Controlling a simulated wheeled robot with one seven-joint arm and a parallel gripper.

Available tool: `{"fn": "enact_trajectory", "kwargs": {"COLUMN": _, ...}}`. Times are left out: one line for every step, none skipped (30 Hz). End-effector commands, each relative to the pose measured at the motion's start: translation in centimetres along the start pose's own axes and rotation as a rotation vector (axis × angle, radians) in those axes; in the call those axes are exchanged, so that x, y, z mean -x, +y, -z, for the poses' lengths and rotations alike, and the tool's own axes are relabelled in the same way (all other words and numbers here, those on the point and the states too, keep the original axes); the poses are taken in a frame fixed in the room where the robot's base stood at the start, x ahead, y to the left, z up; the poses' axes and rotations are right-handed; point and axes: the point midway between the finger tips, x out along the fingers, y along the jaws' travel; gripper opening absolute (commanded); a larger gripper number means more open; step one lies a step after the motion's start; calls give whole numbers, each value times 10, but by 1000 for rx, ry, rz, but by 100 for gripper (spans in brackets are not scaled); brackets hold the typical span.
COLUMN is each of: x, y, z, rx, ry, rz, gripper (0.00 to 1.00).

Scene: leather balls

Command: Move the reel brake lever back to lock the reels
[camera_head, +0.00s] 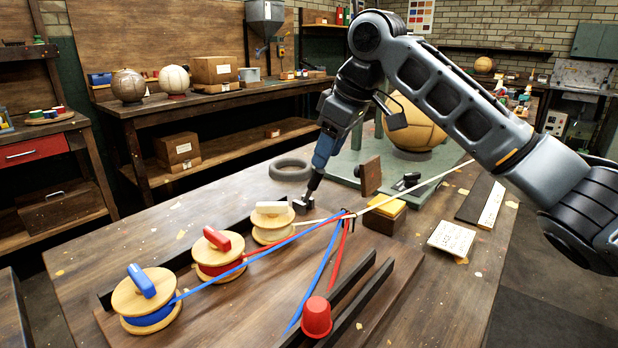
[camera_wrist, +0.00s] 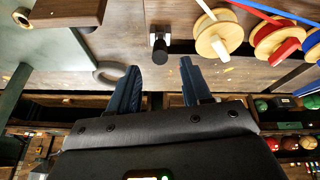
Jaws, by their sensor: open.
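The brake lever (camera_head: 314,183) is a short dark handle rising from a black fitting at the far end of the reel row. In the wrist view the lever (camera_wrist: 160,46) shows as a dark stub ahead of the gap between my fingers. My gripper (camera_head: 320,166) points down at the lever from above; in the wrist view its two blue fingers (camera_wrist: 160,66) are apart with nothing between them. I cannot tell whether a finger touches the handle. Three wooden reels stand in a row: white (camera_head: 272,234), red (camera_head: 218,270) and blue (camera_head: 148,318).
Red, blue and white strands run from the reels to a dark guide (camera_head: 347,216). A red cup (camera_head: 317,316) stands by black rails. A grey ring (camera_head: 290,168), a yellow-topped block (camera_head: 385,216) and a large leather ball (camera_head: 412,125) lie beyond. Bare tabletop lies left of the reels.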

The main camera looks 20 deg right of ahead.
Motion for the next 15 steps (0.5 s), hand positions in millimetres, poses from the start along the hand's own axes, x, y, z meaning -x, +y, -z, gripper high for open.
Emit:
{"fn": "enact_trajectory", "kwargs": {"x": -3, "y": 0, "z": 0, "rx": 0, "ry": -1, "rz": 0, "gripper": 48}}
{"fn": "enact_trajectory", "kwargs": {"x": -6, "y": 0, "z": 0, "rx": -1, "ry": -1, "rz": 1, "gripper": 48}}
{"fn": "enact_trajectory", "kwargs": {"x": -10, "y": 0, "z": 0, "rx": -1, "ry": -2, "rz": 1, "gripper": 48}}
{"fn": "enact_trajectory", "kwargs": {"x": -14, "y": 0, "z": -1, "rx": -2, "ry": -3, "rz": 1, "gripper": 48}}
{"fn": "enact_trajectory", "kwargs": {"x": -19, "y": 0, "z": -1, "rx": -2, "ry": -3, "rz": 1, "gripper": 48}}
{"fn": "enact_trajectory", "kwargs": {"x": -25, "y": 0, "z": -1, "rx": -2, "ry": -2, "rz": 1, "gripper": 48}}
{"fn": "enact_trajectory", "kwargs": {"x": -30, "y": 0, "z": -1, "rx": -2, "ry": -3, "rz": 1, "gripper": 48}}
{"fn": "enact_trajectory", "kwargs": {"x": -35, "y": 0, "z": -1, "rx": -2, "ry": -2, "rz": 2, "gripper": 48}}
{"fn": "enact_trajectory", "kwargs": {"x": -42, "y": 0, "z": -1, "rx": -2, "ry": -3, "rz": 2, "gripper": 48}}
{"fn": "enact_trajectory", "kwargs": {"x": -46, "y": 0, "z": -1, "rx": -2, "ry": -3, "rz": 2, "gripper": 48}}
{"fn": "enact_trajectory", "kwargs": {"x": -50, "y": 0, "z": -1, "rx": -2, "ry": -2, "rz": 2, "gripper": 48}}
{"fn": "enact_trajectory", "kwargs": {"x": -56, "y": 0, "z": -1, "rx": -1, "ry": -2, "rz": 2, "gripper": 48}}
{"fn": "enact_trajectory", "kwargs": {"x": -60, "y": 0, "z": -1, "rx": -1, "ry": -2, "rz": 2, "gripper": 48}}
{"fn": "enact_trajectory", "kwargs": {"x": -63, "y": 0, "z": 0, "rx": -2, "ry": -1, "rz": 2, "gripper": 48}}
{"fn": "enact_trajectory", "kwargs": {"x": -67, "y": 0, "z": 0, "rx": -2, "ry": -1, "rz": 1, "gripper": 48}}
